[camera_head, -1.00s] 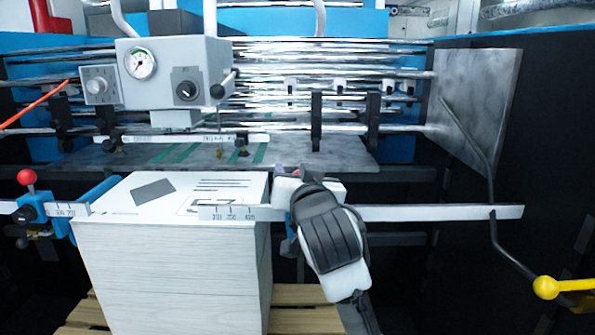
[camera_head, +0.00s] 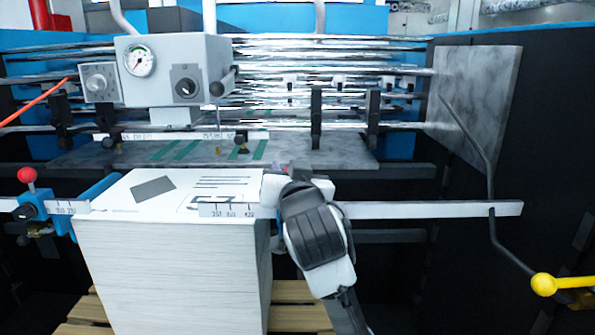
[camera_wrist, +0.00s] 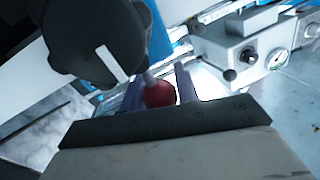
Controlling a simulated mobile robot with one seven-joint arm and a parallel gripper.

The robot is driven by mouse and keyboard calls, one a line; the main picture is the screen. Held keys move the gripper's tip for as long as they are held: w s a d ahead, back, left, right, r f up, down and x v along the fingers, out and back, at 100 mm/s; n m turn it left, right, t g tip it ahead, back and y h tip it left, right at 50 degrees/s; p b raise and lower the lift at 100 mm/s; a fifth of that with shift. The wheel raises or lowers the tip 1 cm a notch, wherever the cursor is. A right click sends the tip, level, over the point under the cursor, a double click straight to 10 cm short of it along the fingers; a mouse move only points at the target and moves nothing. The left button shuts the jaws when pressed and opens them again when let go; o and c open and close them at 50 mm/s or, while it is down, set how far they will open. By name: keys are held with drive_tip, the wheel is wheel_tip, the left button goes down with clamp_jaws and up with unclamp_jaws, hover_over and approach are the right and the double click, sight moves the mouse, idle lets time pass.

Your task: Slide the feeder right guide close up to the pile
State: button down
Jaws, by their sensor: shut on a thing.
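The pile (camera_head: 165,265) is a tall white stack of sheets with a printed top sheet, standing on a wooden pallet. The feeder right guide is at the pile's right side on the scale bar (camera_head: 400,210), mostly hidden behind my gripper (camera_head: 279,172) in the head view. In the wrist view its red ball knob (camera_wrist: 160,94) sits between the fingers of my gripper (camera_wrist: 160,88), which are shut on it. I cannot tell whether the guide touches the pile.
The left guide (camera_head: 35,208), blue with a red ball, stands at the pile's left. A grey control box (camera_head: 165,75) with a gauge is above and behind the pile. A yellow-knobbed lever (camera_head: 544,285) is at the lower right. The bar is bare to the right of my gripper.

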drive_tip(key=a, duration=0.5)
drive_tip(key=shift+a, duration=0.1)
drive_tip(key=c, duration=1.1)
unclamp_jaws()
drive_tip(key=shift+o, duration=0.2)
drive_tip(key=s+d+b, duration=0.2)
drive_tip(key=s+b, duration=0.4)
drive_tip(key=s, duration=0.7)
drive_tip(key=shift+s+d+b, duration=0.3)
drive_tip(key=shift+d+b, duration=0.1)
